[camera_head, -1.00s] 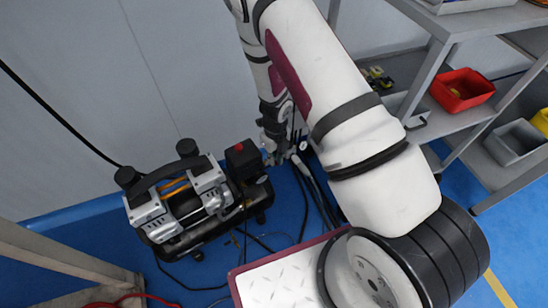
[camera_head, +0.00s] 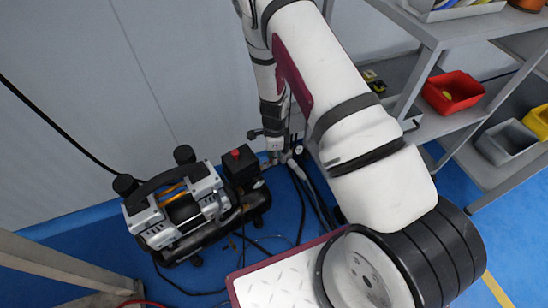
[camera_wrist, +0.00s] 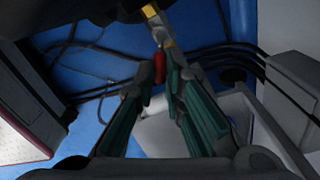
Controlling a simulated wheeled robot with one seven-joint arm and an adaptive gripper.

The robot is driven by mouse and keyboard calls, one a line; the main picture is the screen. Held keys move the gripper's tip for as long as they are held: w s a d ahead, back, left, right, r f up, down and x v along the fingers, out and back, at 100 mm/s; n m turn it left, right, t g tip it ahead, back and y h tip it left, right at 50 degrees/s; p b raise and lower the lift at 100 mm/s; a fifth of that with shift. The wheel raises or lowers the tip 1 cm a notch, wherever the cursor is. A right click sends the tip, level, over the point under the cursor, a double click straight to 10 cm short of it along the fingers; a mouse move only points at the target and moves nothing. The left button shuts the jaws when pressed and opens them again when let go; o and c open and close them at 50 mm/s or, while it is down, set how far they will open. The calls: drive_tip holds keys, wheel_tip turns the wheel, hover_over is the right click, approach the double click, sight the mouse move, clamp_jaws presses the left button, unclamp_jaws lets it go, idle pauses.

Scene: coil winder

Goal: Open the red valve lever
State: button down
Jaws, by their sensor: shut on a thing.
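The red valve lever (camera_wrist: 160,67) shows in the wrist view, on a brass fitting (camera_wrist: 157,30) near the top. My gripper (camera_wrist: 160,80) has its two fingertips closed around the lever, one on each side. In the head view my gripper (camera_head: 277,156) points down beside the right end of the compressor (camera_head: 185,207), close to the wall. The lever is too small and too covered to make out there.
Dark hoses (camera_head: 318,200) run over the blue floor beside the compressor. A grey shelf (camera_head: 440,130) with a red bin (camera_head: 453,91) stands at the right. The wall is close behind my gripper.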

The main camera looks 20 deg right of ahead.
drive_tip(key=n, duration=0.2)
drive_tip(key=w+n, duration=0.1)
drive_tip(key=n, duration=0.3)
drive_tip(key=shift+w, duration=0.35)
idle(0.4)
drive_tip(key=c, duration=1.7)
unclamp_jaws()
drive_tip(key=shift+o, duration=0.2)
wheel_tip(320, 180, up, 12)
drive_tip(key=shift+w, duration=0.15)
